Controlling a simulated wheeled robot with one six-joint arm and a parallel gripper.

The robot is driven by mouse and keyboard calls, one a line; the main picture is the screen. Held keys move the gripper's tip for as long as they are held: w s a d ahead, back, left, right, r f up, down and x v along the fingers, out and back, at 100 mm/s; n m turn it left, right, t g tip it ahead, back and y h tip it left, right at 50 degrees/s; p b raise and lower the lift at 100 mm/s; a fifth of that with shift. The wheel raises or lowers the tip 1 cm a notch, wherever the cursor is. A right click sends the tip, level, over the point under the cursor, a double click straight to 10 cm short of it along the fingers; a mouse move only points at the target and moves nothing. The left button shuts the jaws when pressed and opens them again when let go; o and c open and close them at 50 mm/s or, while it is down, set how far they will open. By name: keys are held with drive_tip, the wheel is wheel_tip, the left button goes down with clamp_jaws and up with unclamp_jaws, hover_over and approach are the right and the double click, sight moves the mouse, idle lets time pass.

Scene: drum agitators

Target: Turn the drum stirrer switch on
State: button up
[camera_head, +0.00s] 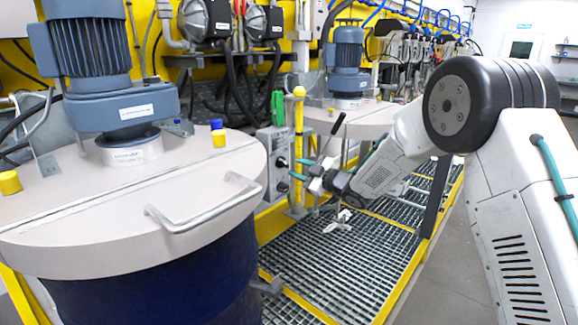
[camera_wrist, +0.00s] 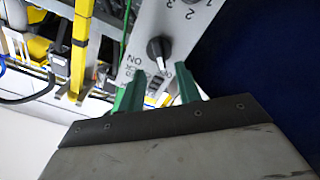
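The grey switch box (camera_head: 273,165) stands between the two drums in the head view, with dark knobs on its face. In the wrist view its light panel (camera_wrist: 180,22) carries a black rotary switch (camera_wrist: 158,49) with a white pointer line. The lettering ON is printed beside the switch, and numbers 2 and 3 are further up the panel. My gripper (camera_wrist: 160,73) has its two green fingers apart, with nothing between them. The fingertips lie just below the switch in the picture; I cannot tell the remaining gap. In the head view my gripper (camera_head: 301,168) faces the box from the right.
A large drum (camera_head: 150,270) with a pale lid and metal handle (camera_head: 205,203) fills the left. A yellow post (camera_head: 299,130) stands beside the box. A second drum lid (camera_head: 360,119) is behind. Metal grating (camera_head: 340,265) covers the floor.

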sight(286, 163)
drive_tip(key=shift+x, duration=2.25)
clamp_jaws()
